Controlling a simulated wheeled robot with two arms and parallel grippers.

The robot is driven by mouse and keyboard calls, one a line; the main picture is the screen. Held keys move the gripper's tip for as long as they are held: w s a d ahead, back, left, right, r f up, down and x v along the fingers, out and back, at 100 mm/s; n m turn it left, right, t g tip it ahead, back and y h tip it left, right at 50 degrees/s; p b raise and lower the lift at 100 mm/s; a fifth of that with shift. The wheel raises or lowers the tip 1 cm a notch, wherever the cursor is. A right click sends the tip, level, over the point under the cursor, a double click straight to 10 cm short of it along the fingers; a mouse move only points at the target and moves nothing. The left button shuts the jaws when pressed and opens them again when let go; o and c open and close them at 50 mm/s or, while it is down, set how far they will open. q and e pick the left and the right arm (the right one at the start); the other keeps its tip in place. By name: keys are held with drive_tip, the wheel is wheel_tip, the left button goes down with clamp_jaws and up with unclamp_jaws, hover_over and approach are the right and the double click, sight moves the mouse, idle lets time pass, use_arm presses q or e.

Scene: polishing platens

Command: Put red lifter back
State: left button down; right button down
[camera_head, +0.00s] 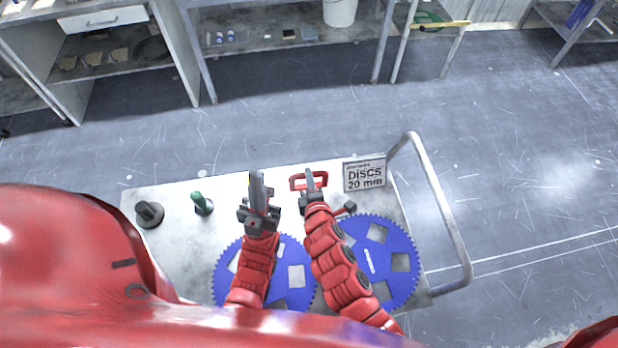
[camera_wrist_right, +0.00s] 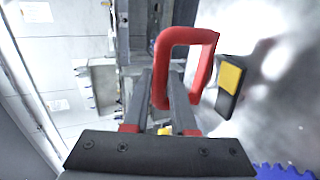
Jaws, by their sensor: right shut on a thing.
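The red lifter (camera_head: 294,182), a red loop-shaped handle, is at my right gripper (camera_head: 312,182), over the far part of the metal cart top. In the right wrist view the red loop (camera_wrist_right: 207,70) stands between and beyond the fingers of my right gripper (camera_wrist_right: 165,90), which is shut on it. The lower end of the lifter is hidden. My left gripper (camera_head: 258,190) is left of the right one, over the cart, with its fingers seen edge-on.
The cart (camera_head: 165,265) carries two blue toothed discs, a green-handled tool (camera_head: 201,204), a black knob (camera_head: 150,213) and a "DISCS 20 mm" sign (camera_head: 365,174). A black-and-yellow block (camera_wrist_right: 230,80) is near the lifter in the wrist view. A rail (camera_head: 440,205) bounds the right end.

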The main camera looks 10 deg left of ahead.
drive_tip(key=shift+a+f, duration=0.1)
drive_tip(key=shift+f, duration=0.3)
drive_tip(key=c, duration=0.7)
unclamp_jaws()
drive_tip(key=shift+s, duration=0.1)
drive_tip(key=shift+c, duration=0.2)
drive_tip(key=b+v, duration=0.4)
drive_tip(key=v, duration=0.8)
drive_tip(key=shift+b, duration=0.3)
